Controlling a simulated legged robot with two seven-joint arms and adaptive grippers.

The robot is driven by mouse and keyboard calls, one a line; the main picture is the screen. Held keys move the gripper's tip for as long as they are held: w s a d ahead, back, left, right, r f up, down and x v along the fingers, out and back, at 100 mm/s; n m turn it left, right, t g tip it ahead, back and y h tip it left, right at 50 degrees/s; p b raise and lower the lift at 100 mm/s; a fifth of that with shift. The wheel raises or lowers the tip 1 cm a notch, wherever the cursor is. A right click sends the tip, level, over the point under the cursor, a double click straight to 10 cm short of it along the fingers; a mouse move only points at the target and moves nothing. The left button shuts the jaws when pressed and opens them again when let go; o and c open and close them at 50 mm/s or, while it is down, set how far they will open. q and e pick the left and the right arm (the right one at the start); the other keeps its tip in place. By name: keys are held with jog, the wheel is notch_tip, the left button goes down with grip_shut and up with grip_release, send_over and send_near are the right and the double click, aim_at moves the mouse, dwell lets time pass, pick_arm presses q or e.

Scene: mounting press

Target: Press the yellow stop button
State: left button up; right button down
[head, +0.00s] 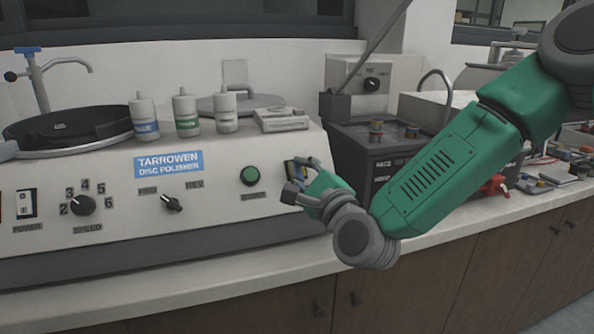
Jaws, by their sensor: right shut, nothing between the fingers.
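The disc polisher's sloped front panel carries a round green button (250,176). To its right, a small patch of yellow (290,170) shows beside my gripper; it may be part of the yellow stop button, but most of that spot is hidden by the gripper. My right gripper (291,194) is shut and empty, with its fingers in front of the panel's right end. I cannot tell whether the fingers touch the panel. My left gripper is not in view.
The panel also has a speed dial (83,205), a direction knob (173,203) and a power switch (26,204). Several white bottles (186,114) stand on top. A dark machine (352,135) stands behind my right arm. The right side of the bench is cluttered.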

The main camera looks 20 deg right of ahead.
jog(key=shift+w+d+f, duration=0.2)
jog(key=shift+w+d, duration=0.05)
jog(key=shift+d, duration=0.1)
jog(key=shift+s+a+r, duration=0.1)
jog(key=shift+a, duration=0.05)
jog(key=shift+s+a+r, duration=0.1)
jog(key=shift+s, duration=0.05)
dwell(0.3)
jog(key=shift+r, duration=0.1)
jog(key=shift+s+r, duration=0.15)
jog(key=shift+s, duration=0.1)
jog(key=s+r+p, duration=0.1)
jog(key=s, duration=0.1)
jog(key=s+r, duration=0.2)
jog(key=shift+s+p, duration=0.2)
jog(key=shift+p, duration=0.15)
